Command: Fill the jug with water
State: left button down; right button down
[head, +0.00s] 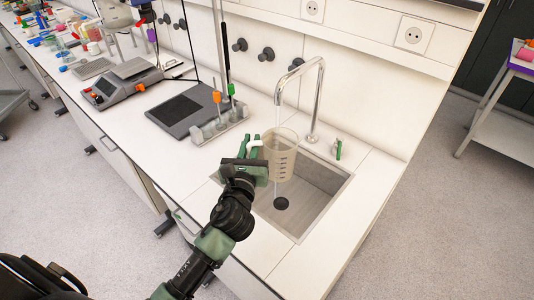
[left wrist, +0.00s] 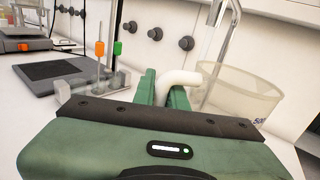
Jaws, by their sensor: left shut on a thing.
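The translucent jug (head: 283,160) with dark scale marks is upright over the sink, under the curved metal tap (head: 319,95). A thin water stream (head: 278,116) drops from the spout toward the jug's mouth. A faint streak also shows below the jug, above the drain; I cannot tell whether water gets past the jug. My left gripper (head: 254,150) is shut on the jug's white handle. In the left wrist view, the handle (left wrist: 185,77) is between the green fingers, and the jug (left wrist: 238,92) is right of them. The water level is unclear. My right gripper is not in view.
The grey sink (head: 322,195) has a dark drain (head: 281,203). A green tap handle (head: 338,149) stands at right. A clear rack (head: 218,126) with orange and green tools and a dark plate stand (head: 183,109) are left of the sink. Wall knobs are behind.

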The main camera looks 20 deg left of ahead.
pick_arm(q)
jog(key=a+x, duration=0.1)
jog(key=x, duration=0.8)
jog(key=shift+s+p, duration=0.2)
jog(key=shift+p, duration=0.25)
jog(key=shift+a+r, duration=0.1)
jog(key=shift+a, duration=0.05)
dwell(1.0)
dwell(1.6)
dwell(1.8)
